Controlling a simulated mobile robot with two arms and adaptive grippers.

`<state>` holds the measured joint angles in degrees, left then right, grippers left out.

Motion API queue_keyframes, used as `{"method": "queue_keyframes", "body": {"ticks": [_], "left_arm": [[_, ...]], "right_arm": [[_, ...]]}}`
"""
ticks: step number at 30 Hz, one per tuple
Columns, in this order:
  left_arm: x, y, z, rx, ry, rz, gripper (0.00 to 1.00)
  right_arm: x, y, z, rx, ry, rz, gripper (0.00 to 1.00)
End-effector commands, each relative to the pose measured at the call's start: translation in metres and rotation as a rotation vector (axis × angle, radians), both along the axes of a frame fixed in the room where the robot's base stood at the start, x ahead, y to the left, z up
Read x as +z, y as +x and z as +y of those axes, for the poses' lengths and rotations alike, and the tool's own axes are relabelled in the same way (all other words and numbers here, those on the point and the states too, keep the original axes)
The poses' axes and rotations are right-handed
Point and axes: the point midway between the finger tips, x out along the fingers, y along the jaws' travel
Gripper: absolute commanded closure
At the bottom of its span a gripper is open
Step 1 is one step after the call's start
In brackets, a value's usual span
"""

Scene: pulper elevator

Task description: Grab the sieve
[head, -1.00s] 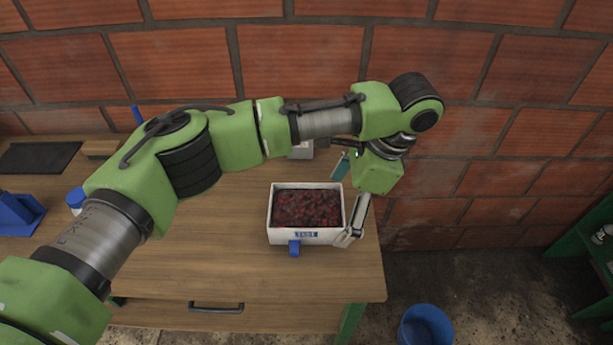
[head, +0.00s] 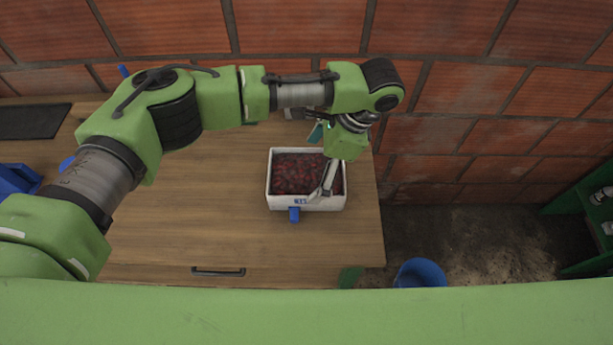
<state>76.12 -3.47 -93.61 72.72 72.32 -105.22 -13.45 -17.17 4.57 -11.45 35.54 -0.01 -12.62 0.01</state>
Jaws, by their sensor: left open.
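No sieve can be made out for certain. A white box (head: 276,202) filled with dark red fruit (head: 297,172) sits on the wooden table, with a label on its front. A small blue piece (head: 294,215) shows at its front edge. My left gripper (head: 322,194) points down at the right part of the box, and one grey finger shows across the fruit and the front rim. It looks empty and open. Whether the finger touches the box cannot be told. My left wrist hides part of the area behind the box. My right gripper is not in view.
The wooden table (head: 170,235) is clear left of and in front of the box. A black mat (head: 33,121) and a blue object (head: 17,180) lie at the left. A blue bucket (head: 420,273) stands on the floor at right. A brick wall (head: 440,85) closes the back.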

Motion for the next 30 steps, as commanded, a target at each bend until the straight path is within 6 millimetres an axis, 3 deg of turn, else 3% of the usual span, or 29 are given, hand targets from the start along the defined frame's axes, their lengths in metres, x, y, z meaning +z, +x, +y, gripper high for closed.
{"method": "queue_keyframes", "body": {"ticks": [4, 9, 17, 22, 30], "left_arm": [[-0.018, 0.001, 0.008, 0.002, 0.004, 0.002, 0.00], [-0.039, 0.001, 0.015, 0.001, 0.002, 0.002, 0.00], [-0.043, 0.001, 0.016, 0.001, 0.001, 0.002, 0.00], [-0.043, 0.001, 0.016, 0.001, 0.001, 0.002, 0.39], [-0.043, 0.002, 0.016, 0.001, 0.002, 0.001, 0.42]], "right_arm": [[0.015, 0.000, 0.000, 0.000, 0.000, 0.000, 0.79], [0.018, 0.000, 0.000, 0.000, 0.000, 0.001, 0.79], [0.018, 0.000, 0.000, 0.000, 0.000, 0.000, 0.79], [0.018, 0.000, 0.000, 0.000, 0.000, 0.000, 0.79], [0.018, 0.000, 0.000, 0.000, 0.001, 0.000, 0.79]]}}
